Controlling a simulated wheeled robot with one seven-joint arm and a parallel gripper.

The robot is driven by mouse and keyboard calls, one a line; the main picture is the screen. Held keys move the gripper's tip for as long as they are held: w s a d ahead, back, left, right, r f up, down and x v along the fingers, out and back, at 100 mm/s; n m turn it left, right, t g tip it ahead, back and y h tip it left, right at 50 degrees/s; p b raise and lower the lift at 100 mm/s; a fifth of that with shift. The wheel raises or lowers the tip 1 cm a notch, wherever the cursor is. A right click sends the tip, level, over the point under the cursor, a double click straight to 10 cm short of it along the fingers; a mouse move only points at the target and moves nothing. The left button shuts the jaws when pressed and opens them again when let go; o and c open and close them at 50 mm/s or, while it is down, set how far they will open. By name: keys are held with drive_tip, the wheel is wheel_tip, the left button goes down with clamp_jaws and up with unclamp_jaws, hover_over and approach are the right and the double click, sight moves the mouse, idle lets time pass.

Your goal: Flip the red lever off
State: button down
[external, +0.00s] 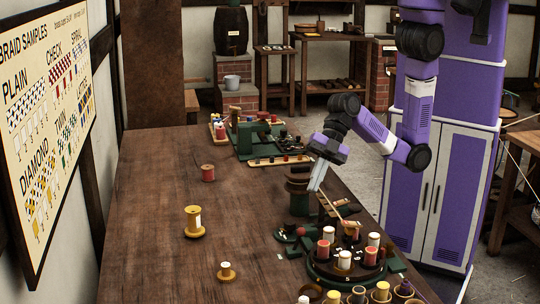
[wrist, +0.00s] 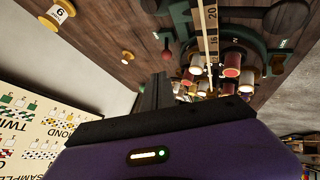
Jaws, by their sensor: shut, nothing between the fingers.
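A small red ball-shaped knob (external: 300,231), which looks like the end of the red lever, sits by a small green base (external: 284,237) at the left of the braiding machine. In the wrist view the red knob (wrist: 166,53) shows just above my fingertips. Its shaft and the way it is tilted are too small to tell. My gripper (external: 314,188) is shut and empty, pointing down above the machine's far side, behind the knob in the external view. In the wrist view my gripper (wrist: 158,77) appears as two dark fingers side by side. I see no contact with the knob.
The round green machine (external: 322,277) carries several red and white spools. A dark-topped green post (external: 299,203) stands close to my gripper. The bench's left part is mostly clear.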

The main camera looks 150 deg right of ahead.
drive_tip(key=shift+s+a+f+n+g+y, duration=0.3)
drive_tip(key=shift+s+a+f+n+g, duration=0.2)
drive_tip(key=shift+s+a+f+n, duration=0.35)
drive_tip(key=shift+d, duration=0.1)
approach(298, 240)
drive_tip(key=a+f, duration=0.1)
drive_tip(key=f, duration=0.1)
drive_tip(key=w+a+f, duration=0.1)
drive_tip(key=f, duration=0.1)
drive_tip(key=shift+w+a, duration=0.1)
drive_tip(key=shift+w, duration=0.1)
drive_tip(key=shift+r, duration=0.15)
drive_tip(key=shift+w+d+r+p, duration=0.7)
drive_tip(key=shift+w+d+p, duration=0.05)
drive_tip(key=shift+p, duration=0.5)
drive_tip(key=shift+w+d+r+p, duration=0.2)
drive_tip(key=shift+w+d+p, duration=0.4)
drive_tip(key=shift+w+d, duration=0.85)
